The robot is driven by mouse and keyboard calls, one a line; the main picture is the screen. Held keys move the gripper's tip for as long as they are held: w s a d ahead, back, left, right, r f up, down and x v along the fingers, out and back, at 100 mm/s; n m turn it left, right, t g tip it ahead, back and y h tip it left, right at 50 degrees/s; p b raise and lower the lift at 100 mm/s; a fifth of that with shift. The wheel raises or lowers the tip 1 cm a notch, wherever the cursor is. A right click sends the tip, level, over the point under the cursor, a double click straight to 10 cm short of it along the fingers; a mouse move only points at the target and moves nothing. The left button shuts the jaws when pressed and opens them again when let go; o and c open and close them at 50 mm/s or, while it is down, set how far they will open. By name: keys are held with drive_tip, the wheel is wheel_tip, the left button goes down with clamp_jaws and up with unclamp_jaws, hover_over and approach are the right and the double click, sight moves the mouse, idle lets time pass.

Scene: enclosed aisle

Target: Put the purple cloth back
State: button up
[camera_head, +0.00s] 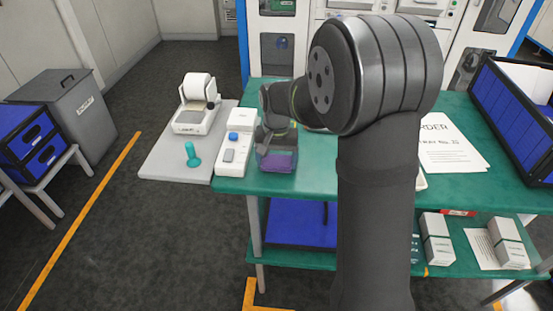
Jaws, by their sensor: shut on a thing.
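The purple cloth (279,162) is at the left part of the green table top, just right of a white device with a blue button. My gripper (276,147) is right above the cloth, pointing down, and is shut on it. The fingertips are small and dark here, and my arm hides part of the table. I cannot tell whether the cloth touches the table top.
The white device (234,148) stands close to the left of my gripper. A grey side board (165,172) holds a label printer (195,108) and a teal stamp (191,154). Papers (448,145) and a blue crate (510,110) are at the right.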

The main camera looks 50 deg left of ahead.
sight(277, 162)
drive_tip(key=shift+f, duration=0.15)
drive_tip(key=o, duration=0.9)
wheel_tip(277, 162, up, 12)
drive_tip(key=shift+r, duration=0.2)
wheel_tip(277, 162, down, 12)
drive_tip(key=shift+r, duration=1.9)
